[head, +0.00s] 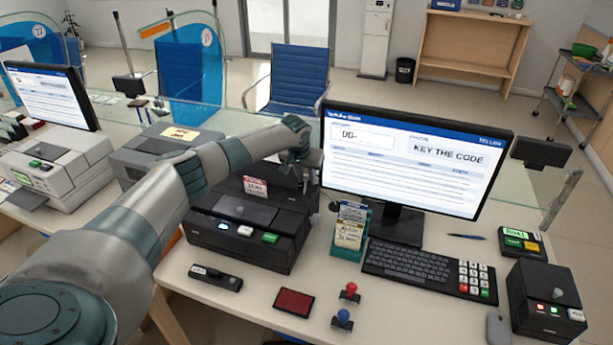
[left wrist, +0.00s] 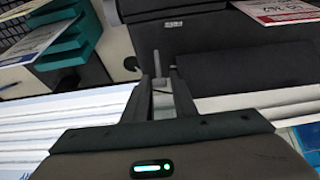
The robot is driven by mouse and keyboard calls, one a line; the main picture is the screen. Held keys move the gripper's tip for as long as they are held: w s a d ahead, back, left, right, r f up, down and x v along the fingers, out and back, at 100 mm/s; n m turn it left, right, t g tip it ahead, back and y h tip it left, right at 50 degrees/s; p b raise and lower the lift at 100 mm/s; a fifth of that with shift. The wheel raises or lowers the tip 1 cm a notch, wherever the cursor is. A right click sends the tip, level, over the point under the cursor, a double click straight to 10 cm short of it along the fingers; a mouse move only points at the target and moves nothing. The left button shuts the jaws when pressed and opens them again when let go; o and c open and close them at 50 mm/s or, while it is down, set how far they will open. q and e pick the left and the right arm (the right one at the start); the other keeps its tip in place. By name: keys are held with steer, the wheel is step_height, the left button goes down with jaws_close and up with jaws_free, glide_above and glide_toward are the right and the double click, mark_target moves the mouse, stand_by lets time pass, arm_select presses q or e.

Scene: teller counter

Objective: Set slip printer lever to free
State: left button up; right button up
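The black slip printer (head: 240,235) stands on the counter left of the monitor, with a tagged raised rear part. A small grey knob, seemingly its lever (head: 316,219), shows at its right side. My left gripper (head: 303,175) is behind the printer's right rear, fingers downward. In the left wrist view its fingers (left wrist: 160,80) are apart with a narrow gap; I see no grip on the peg. My right gripper is out of view.
A teal slip holder (head: 349,235) stands close to the printer's right side. The monitor (head: 410,155) and keyboard (head: 428,268) are to the right. A black box (head: 545,300) is far right.

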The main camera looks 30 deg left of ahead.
arm_select(q)
steer(key=shift+c, duration=0.6)
jaws_close()
